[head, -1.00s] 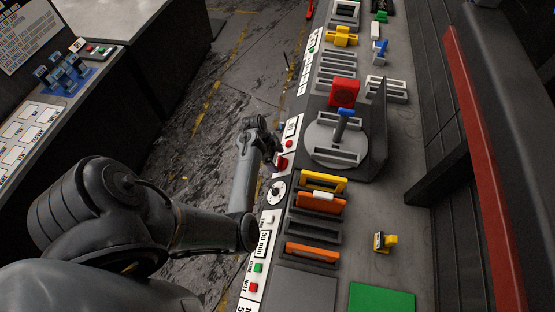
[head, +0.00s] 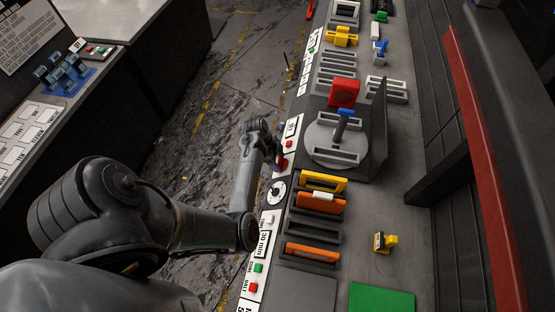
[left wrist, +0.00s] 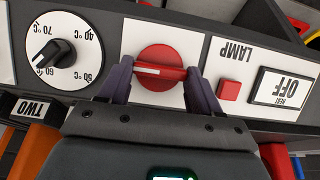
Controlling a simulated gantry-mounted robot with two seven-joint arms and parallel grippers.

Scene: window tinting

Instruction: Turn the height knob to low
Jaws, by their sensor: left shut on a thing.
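A round red knob (left wrist: 160,72) with a white pointer bar sits on a white panel plate in the left wrist view. The bar lies nearly level across the picture. My left gripper (left wrist: 158,84) has one dark finger on each side of the knob and is shut on it. In the head view my left gripper (head: 278,153) reaches the front panel of the bench, largely covering the red knob (head: 283,164). No label naming the red knob is readable. My right gripper is out of view.
A black temperature dial (left wrist: 50,53) sits left of the knob. A red lamp button (left wrist: 229,90) and a HEAT switch reading OFF (left wrist: 281,88) sit to its right. A round grey turntable (head: 322,152) and orange-framed slots (head: 313,252) stand on the bench.

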